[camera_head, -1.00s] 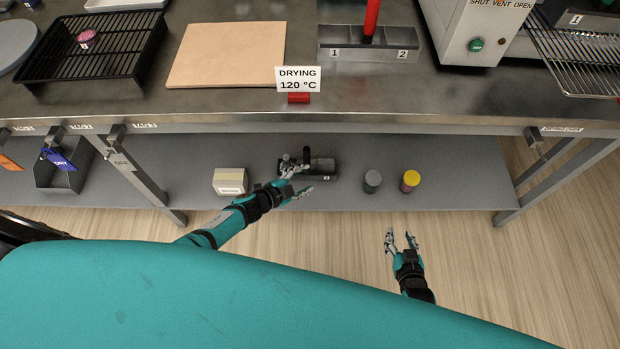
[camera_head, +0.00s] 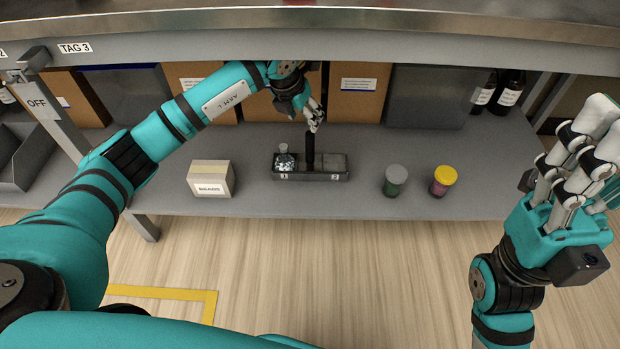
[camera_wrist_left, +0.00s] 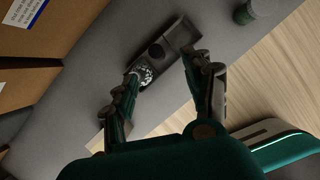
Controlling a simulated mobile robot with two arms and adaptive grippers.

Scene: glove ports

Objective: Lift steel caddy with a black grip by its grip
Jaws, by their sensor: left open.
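The steel caddy (camera_head: 318,177) stands on the lower grey shelf, with its black grip (camera_head: 310,150) upright at its middle. A small clear bottle (camera_head: 285,160) sits in its left compartment. My left gripper (camera_head: 314,118) is open at the top of the grip; the head view does not show whether it touches. In the left wrist view the caddy (camera_wrist_left: 181,34) lies beyond my open left fingers (camera_wrist_left: 162,85), and the grip's dark end shows near the gap between them. My right gripper (camera_head: 575,165) is raised at the right, away from the caddy, with nothing seen in it.
A small cream box (camera_head: 212,180) stands left of the caddy. A grey-lidded jar (camera_head: 395,180) and a yellow-lidded jar (camera_head: 443,181) stand to the right. Cardboard boxes (camera_head: 358,90) and a grey bin (camera_head: 430,97) stand behind. The tabletop edge (camera_head: 330,30) overhangs the shelf.

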